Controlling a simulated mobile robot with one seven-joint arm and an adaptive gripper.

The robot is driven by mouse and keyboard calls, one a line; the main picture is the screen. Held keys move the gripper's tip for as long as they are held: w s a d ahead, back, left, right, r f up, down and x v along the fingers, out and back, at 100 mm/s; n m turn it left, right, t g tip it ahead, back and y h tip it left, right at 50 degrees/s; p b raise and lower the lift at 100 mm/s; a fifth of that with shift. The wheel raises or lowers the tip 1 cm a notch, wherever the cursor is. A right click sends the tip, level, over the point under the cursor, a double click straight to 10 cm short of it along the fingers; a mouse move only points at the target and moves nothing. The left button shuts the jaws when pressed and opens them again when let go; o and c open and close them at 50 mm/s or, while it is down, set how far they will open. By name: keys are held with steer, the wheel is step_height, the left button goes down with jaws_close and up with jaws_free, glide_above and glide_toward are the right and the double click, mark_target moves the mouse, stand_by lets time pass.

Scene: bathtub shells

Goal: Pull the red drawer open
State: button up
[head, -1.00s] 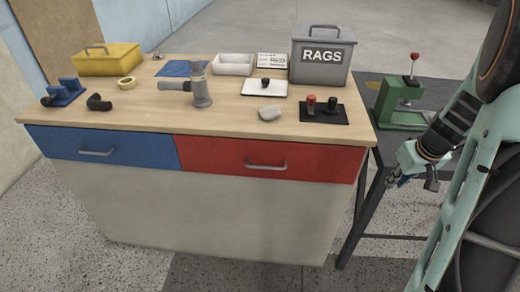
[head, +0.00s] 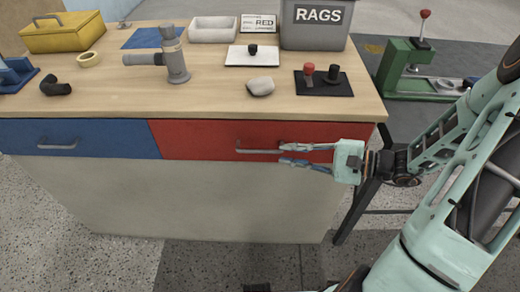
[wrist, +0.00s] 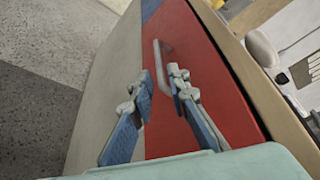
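The red drawer (head: 215,140) is the right one of two drawers under the bench top. Its front looks flush with the blue drawer's front. Its grey bar handle (head: 258,150) is partly overlapped by my fingertips in the head view. My gripper (head: 284,154) is open at the handle's right end, fingers pointing left. In the wrist view, the handle (wrist: 162,68) lies ahead on the red drawer front (wrist: 205,70), its near end by the right finger. I cannot tell whether a finger touches the handle.
The blue drawer (head: 85,138) with its own handle is to the left. The wooden bench top (head: 210,95) carries a grey RAGS box (head: 316,22), a grey pipe fitting (head: 175,60) and a black mat (head: 322,88). Floor in front of the bench is clear.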

mark_target(267, 152)
steer(key=b+x, duration=0.1)
steer(key=x, duration=0.7)
steer(key=shift+a+f, duration=0.1)
jaws_close()
